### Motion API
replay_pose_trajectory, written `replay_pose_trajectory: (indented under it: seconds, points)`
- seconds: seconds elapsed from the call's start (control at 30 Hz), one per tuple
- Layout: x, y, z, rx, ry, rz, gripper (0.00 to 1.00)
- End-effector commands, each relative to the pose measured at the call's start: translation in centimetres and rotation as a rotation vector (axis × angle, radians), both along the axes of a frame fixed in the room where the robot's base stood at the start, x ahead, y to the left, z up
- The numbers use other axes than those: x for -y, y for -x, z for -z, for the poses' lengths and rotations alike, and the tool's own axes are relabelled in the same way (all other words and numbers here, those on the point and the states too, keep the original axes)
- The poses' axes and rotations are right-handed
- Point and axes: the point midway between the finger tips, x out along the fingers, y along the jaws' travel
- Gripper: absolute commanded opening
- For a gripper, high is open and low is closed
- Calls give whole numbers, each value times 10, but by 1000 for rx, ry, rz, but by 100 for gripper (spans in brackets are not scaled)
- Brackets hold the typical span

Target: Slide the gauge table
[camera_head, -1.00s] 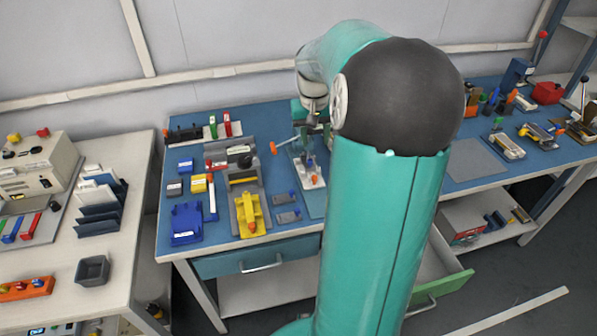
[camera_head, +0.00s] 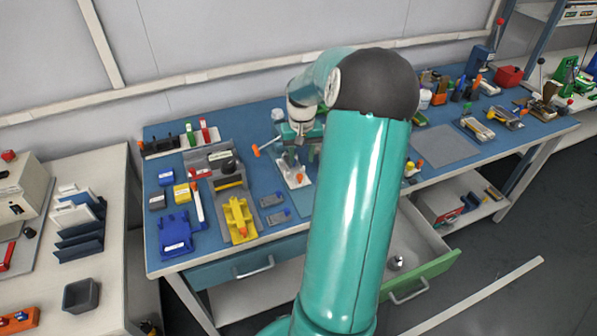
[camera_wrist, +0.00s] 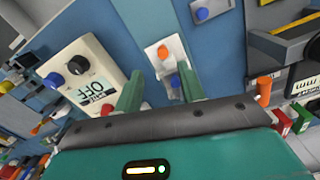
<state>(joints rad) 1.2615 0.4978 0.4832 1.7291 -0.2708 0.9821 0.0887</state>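A grey fixture (camera_head: 222,172) on the blue bench bears a black knob, a yellow strip and a yellow block (camera_head: 240,216). In the wrist view, part of it at the right shows a display marked "mm" (camera_wrist: 308,84); it looks like the gauge, but which part is the table I cannot tell. My gripper (camera_wrist: 161,84) is open, with its two green fingers apart. A white plate (camera_wrist: 155,52) with orange and blue knobs shows beyond and between them; contact cannot be told. The plate (camera_head: 296,180) also shows beside my gripper (camera_head: 297,138) in the head view.
An orange-ended lever (camera_head: 257,151) stands between the fixture and my gripper. A box marked "OFF" (camera_wrist: 95,75) is left of my fingers. A green-fronted drawer (camera_head: 425,277) stands open below the bench. A grey mat (camera_head: 445,146) at right is bare.

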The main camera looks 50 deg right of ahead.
Motion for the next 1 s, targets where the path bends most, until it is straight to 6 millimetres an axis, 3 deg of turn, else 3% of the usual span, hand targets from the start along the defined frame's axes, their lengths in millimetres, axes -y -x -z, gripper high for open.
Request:
replay_pose_trajectory:
  seconds: [0.1, 0.33, 0.73, 0.93, 1.0]
  points:
    - [-2, -2, 25, -1, -5, -4, 40]
    - [-3, -5, 60, 1, -2, -4, 40]
    - [-4, -6, 70, 1, 0, -5, 40]
    - [-4, -6, 70, 1, 0, -5, 2]
    - [-4, -6, 70, 1, 0, -5, 0]
